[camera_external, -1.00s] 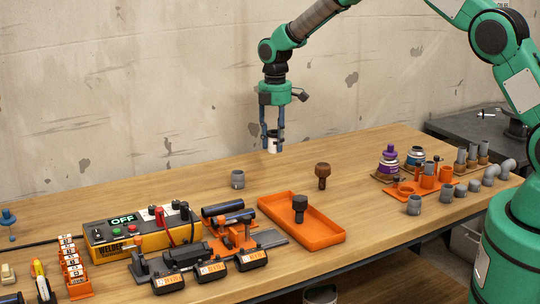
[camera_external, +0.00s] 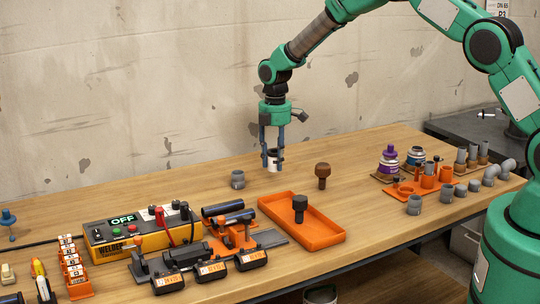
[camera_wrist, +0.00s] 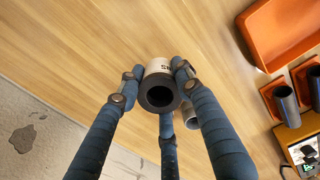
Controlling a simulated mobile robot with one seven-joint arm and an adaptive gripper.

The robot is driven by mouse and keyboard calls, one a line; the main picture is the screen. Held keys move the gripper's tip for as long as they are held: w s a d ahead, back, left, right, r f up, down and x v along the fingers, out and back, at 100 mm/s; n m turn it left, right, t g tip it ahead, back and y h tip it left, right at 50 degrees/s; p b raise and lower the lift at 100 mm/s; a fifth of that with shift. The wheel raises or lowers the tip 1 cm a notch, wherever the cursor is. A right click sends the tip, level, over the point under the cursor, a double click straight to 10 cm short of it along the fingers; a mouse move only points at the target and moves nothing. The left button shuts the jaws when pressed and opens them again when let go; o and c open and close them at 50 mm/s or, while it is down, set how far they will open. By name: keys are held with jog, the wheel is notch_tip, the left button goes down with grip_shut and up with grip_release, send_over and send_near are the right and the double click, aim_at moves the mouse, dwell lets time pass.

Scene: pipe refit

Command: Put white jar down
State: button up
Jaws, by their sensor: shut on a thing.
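The white jar (camera_external: 273,159) has a white body and a dark end. My gripper (camera_external: 273,163) is shut on it and holds it upright, low over the back middle of the wooden table (camera_external: 215,204); I cannot tell whether its base touches the wood. In the wrist view the jar (camera_wrist: 157,66) sits between the blue-wrapped fingers, its dark round top facing the camera.
A grey pipe fitting (camera_external: 237,179) stands just left of the jar. A brown plug-shaped part (camera_external: 322,175) stands to the right. An orange tray (camera_external: 325,237) with a dark part (camera_external: 300,206) lies in front. The wood around the jar is bare.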

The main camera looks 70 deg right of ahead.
aim_at(275, 169)
jog(key=shift+f+b, duration=0.4)
jog(key=shift+f, duration=1.4)
jog(key=shift+f, duration=0.15)
jog(key=o, duration=1.2)
notch_tip(275, 169, up, 12)
jog(key=p, duration=0.2)
jog(key=shift+r, duration=0.2)
